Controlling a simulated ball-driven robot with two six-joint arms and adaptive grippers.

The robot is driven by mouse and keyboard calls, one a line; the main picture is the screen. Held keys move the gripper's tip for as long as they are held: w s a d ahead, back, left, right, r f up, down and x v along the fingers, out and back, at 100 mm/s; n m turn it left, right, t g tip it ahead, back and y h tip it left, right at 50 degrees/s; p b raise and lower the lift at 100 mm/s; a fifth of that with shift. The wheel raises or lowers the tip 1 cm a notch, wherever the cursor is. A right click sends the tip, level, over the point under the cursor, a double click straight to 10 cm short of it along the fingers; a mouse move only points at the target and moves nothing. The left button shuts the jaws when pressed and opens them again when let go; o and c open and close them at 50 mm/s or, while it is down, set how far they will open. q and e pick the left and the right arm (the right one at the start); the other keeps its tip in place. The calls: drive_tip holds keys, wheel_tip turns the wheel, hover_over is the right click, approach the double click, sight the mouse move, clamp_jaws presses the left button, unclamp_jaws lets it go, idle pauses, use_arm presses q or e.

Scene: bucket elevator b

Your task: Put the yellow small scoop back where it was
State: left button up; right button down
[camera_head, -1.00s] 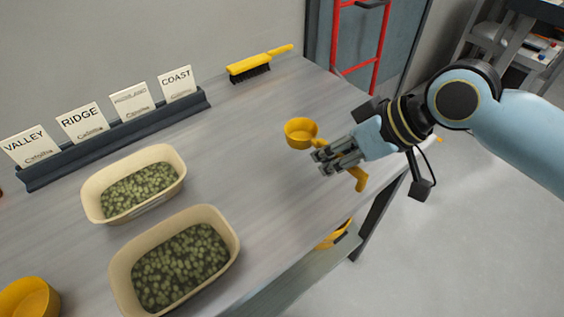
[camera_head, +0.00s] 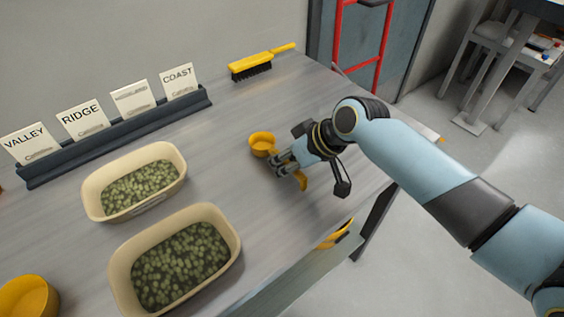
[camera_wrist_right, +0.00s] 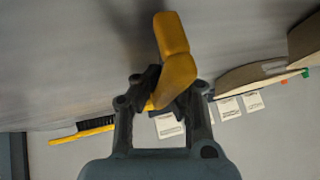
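The yellow small scoop (camera_head: 262,143) is in my right gripper (camera_head: 278,163), its round cup to the upper left of the fingers and its handle end (camera_head: 302,181) to the lower right. In the right wrist view the fingers (camera_wrist_right: 160,97) are shut around the yellow handle (camera_wrist_right: 174,55). The scoop is over the grey table; I cannot tell whether it touches the surface. My left gripper is not in view.
Two beige tubs (camera_head: 92,193) (camera_head: 122,262) with green lumps stand left of the scoop. A larger yellow scoop (camera_head: 28,298) is at the lower left. A card rack (camera_head: 118,138) and a yellow brush (camera_head: 262,62) line the back. The table around the scoop is clear.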

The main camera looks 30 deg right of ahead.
drive_tip(key=shift+f, duration=0.25)
drive_tip(key=shift+s+f+b, duration=0.3)
drive_tip(key=shift+s+f, duration=0.1)
drive_tip(key=c, duration=1.5)
unclamp_jaws()
drive_tip(key=shift+w+f, duration=0.2)
drive_tip(key=shift+f, duration=0.05)
drive_tip(key=shift+s+r, duration=0.1)
drive_tip(key=shift+r, duration=0.3)
drive_tip(key=v, duration=0.4)
drive_tip(key=p+v, duration=0.1)
drive_tip(key=v, duration=0.3)
drive_tip(key=w+v, duration=0.1)
drive_tip(key=v, duration=0.3)
drive_tip(key=shift+s+r+p, duration=0.2)
drive_tip(key=shift+r+p, duration=0.1)
drive_tip(key=shift+r, duration=0.3)
